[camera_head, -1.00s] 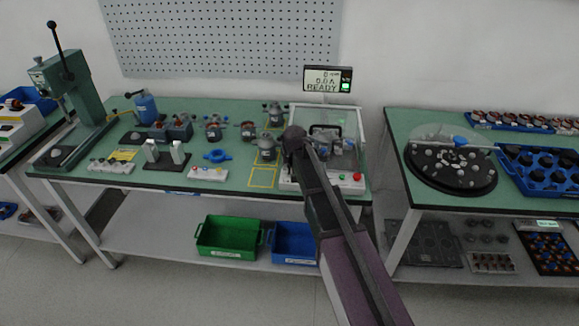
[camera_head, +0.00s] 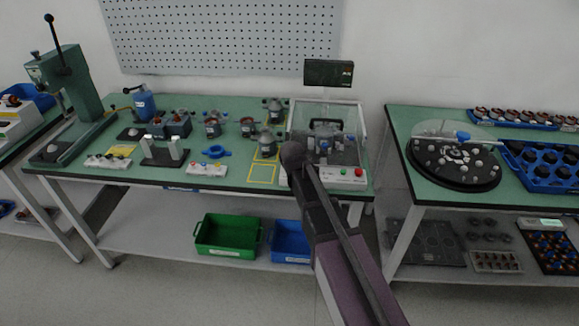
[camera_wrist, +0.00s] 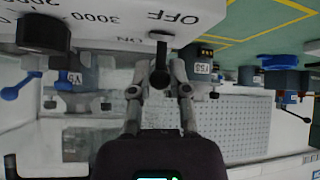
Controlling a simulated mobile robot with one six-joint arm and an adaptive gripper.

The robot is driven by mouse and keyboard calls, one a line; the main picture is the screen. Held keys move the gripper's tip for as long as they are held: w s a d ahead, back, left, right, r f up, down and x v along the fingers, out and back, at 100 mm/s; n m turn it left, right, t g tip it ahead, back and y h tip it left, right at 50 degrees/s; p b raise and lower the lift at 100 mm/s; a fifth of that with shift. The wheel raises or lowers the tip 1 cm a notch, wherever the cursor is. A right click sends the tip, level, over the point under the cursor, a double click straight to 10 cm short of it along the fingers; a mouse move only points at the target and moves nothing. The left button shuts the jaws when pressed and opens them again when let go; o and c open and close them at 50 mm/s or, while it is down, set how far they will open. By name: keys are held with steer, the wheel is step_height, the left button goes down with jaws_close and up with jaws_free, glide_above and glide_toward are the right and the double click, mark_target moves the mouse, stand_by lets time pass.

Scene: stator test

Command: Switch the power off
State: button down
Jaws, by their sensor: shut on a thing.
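The power switch (camera_wrist: 160,78) is a small dark lever with a rounded end, by the printed word OFF on a white panel (camera_wrist: 115,15) in the wrist view. My gripper (camera_wrist: 160,92) is shut on the lever, one finger on either side. In the head view my arm covers the gripper and the switch. The white control box (camera_head: 345,175) with a green and a red button shows to the right of my arm, at the front of the clear-walled test enclosure (camera_head: 352,118). The display (camera_head: 328,73) above it is dark.
A black knob (camera_wrist: 43,34) sits on the same panel, beside the switch. Several motor parts and a blue ring (camera_head: 216,152) lie on the green bench to the left. A green bin (camera_head: 228,235) and a blue bin (camera_head: 291,242) stand on the shelf below.

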steer(key=t+b, duration=0.1)
steer(key=b, duration=0.1)
steer(key=s+t+b, duration=0.1)
steer(key=t, duration=0.1)
steer(key=t+b, duration=0.1)
steer(key=b, duration=0.1)
steer(key=shift+s+f+b, duration=0.3)
steer(key=shift+s+f, duration=0.05)
steer(key=shift+t+b, duration=0.4)
steer(key=shift+t, duration=0.1)
steer(key=shift+r+t, duration=0.2)
steer(key=shift+t, duration=0.1)
steer(key=c, duration=0.6)
jaws_free()
steer(key=shift+w+a+r+p, duration=0.1)
steer(key=shift+r+p, duration=0.05)
steer(key=shift+p, duration=0.25)
